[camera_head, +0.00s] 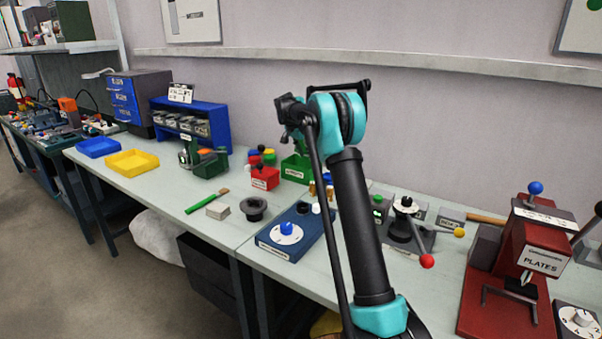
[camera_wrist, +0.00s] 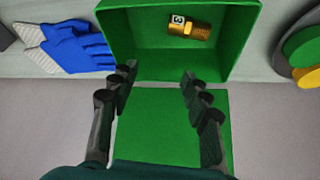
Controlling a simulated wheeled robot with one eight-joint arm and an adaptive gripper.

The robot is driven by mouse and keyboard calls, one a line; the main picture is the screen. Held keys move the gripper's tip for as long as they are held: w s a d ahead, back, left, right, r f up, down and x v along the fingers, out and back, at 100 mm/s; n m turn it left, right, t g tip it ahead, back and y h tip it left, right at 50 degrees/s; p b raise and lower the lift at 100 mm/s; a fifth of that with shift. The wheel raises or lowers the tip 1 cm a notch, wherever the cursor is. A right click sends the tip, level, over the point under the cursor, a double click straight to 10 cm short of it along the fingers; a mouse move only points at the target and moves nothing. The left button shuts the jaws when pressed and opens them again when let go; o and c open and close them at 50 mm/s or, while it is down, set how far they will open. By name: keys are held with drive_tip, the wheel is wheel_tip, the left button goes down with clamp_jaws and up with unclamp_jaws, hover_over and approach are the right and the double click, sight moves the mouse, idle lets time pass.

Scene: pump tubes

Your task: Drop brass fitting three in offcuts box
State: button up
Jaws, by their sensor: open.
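A brass fitting (camera_wrist: 187,29) with a small white tag lies inside a green box (camera_wrist: 244,58) in the wrist view, near the top of the picture. The mark on the tag looks like a 3, but it is small. A green box with a white label (camera_head: 292,173) also shows in the head view, partly behind my arm; its lettering is too small to read surely. My gripper (camera_wrist: 158,76) is open, its two fingers apart over the green box with nothing between them. The fitting is clear of both fingers.
A blue and white glove (camera_wrist: 70,48) lies left of the box in the wrist view. In the head view, a red box (camera_head: 264,178), a blue block with a dial (camera_head: 272,258) and a red machine marked PLATES (camera_head: 500,285) stand on the bench. A yellow tray (camera_head: 132,164) is farther left.

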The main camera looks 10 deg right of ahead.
drive_tip(key=v, duration=1.1)
drive_tip(key=shift+r, duration=0.35)
drive_tip(key=shift+s+a, duration=0.15)
drive_tip(key=shift+a, duration=0.05)
